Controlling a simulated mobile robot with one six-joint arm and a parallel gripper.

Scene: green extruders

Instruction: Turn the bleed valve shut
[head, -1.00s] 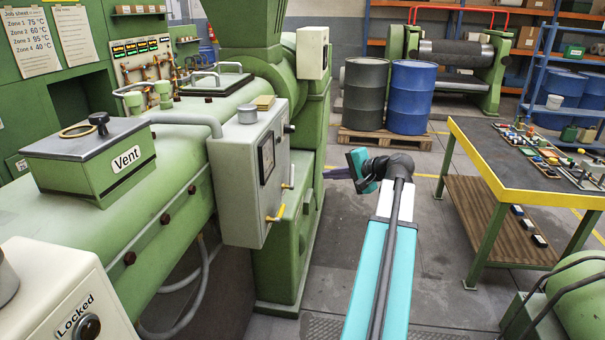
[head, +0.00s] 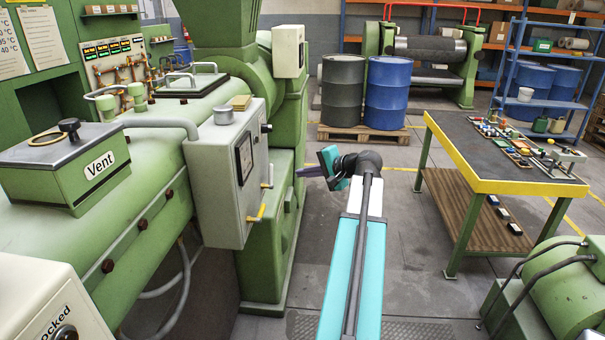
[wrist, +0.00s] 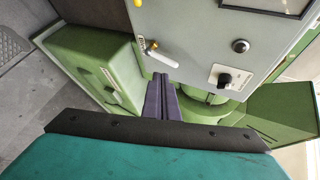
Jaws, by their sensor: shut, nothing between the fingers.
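A grey control box (head: 222,195) on the green machine carries two small levers on its right-hand face. The near lever (head: 256,213) has a yellow handle; the far lever (head: 268,178) sits beyond it. I cannot read which is the bleed valve.
The yellow-edged workbench (head: 505,165) is at the right and a green motor (head: 555,290) at front right. The floor between is clear.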

